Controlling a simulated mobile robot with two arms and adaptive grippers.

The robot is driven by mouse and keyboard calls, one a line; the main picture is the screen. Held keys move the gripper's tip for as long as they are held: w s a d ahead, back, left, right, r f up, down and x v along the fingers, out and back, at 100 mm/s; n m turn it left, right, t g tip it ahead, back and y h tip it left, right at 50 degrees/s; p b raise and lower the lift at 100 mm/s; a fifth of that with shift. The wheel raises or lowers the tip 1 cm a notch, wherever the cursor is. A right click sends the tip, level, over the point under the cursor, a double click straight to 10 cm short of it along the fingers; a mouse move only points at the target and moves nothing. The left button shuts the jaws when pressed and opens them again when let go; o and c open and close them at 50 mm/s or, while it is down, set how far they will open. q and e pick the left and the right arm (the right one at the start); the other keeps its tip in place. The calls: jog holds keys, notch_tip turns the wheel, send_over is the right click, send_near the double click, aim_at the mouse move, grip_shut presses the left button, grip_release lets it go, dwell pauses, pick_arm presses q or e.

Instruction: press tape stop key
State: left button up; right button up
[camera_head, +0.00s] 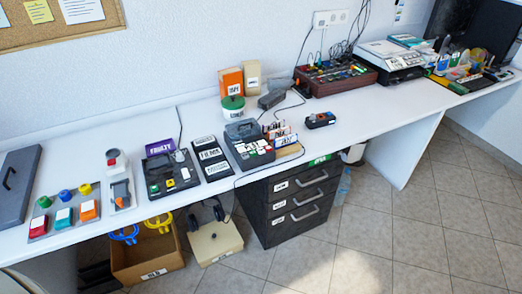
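A dark grey device that looks like a tape recorder (241,131) sits on the white bench near the middle of the picture. A row of small pale keys (254,152) runs along its front, with some green and red among them. The keys are too small to tell which is the stop key. Neither of my grippers is in view, so nothing of mine is seen near the device.
A black unit with buttons (156,165) stands by a purple "FAULTY" sign (160,147). A labelled dark panel (210,170) lies left of the recorder. A card holder (284,138) stands right of it. Drawers (300,200) and an open box (150,262) are below.

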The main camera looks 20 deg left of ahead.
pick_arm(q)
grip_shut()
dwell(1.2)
